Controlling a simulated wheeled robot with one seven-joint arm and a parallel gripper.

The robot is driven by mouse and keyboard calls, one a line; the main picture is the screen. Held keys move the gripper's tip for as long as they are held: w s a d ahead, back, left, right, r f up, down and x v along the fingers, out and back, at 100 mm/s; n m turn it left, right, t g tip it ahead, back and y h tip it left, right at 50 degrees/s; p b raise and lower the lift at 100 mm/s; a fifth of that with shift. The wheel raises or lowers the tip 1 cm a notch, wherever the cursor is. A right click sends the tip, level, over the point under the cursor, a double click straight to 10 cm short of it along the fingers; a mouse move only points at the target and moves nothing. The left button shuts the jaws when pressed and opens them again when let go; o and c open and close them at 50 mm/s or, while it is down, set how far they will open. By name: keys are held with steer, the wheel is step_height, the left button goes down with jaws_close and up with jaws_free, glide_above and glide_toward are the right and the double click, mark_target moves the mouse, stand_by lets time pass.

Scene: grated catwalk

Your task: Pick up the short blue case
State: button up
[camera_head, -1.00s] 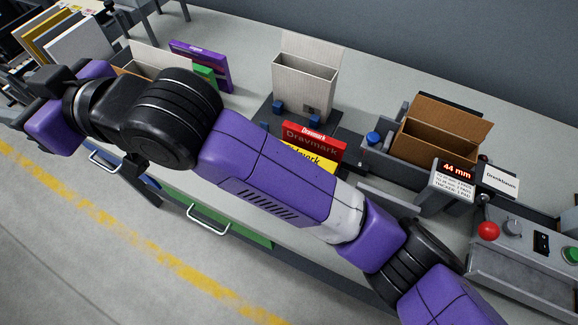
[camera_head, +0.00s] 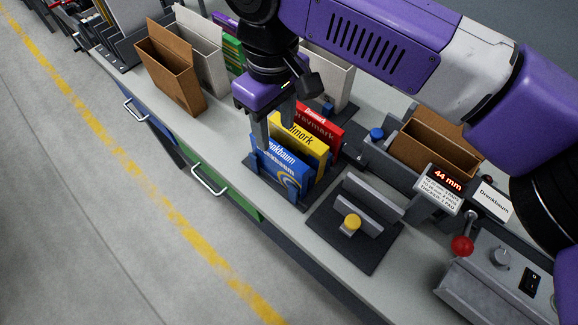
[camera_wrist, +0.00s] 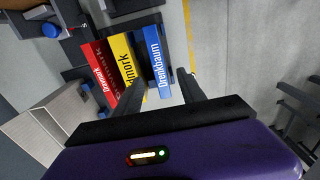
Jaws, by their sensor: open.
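The short blue case (camera_head: 278,174), lettered "Drenkbaum", stands upright at the front of a row, beside a yellow case (camera_head: 298,138) and a red case (camera_head: 320,128). In the wrist view the blue case (camera_wrist: 157,62) is the rightmost of the three. My gripper (camera_head: 273,135) is open and points down above the blue and yellow cases. In the wrist view its fingertips (camera_wrist: 165,83) spread near the blue case's end, with nothing held. I cannot tell whether a finger touches a case.
A dark fixture with a yellow knob (camera_head: 351,222) is right of the cases. Brown open boxes (camera_head: 172,78) stand left and right (camera_head: 437,148). A "44 mm" display (camera_head: 440,190) and a control box with a red knob (camera_head: 461,246) are at right. The bench's front strip is clear.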

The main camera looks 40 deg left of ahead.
mark_target(278, 150)
steer(key=shift+w+d+f, duration=0.1)
steer(key=shift+d+f, duration=0.2)
steer(key=shift+f, duration=0.35)
steer(key=shift+f+p, duration=0.7)
steer(key=shift+f, duration=2.55)
jaws_close()
steer(key=shift+a, duration=0.1)
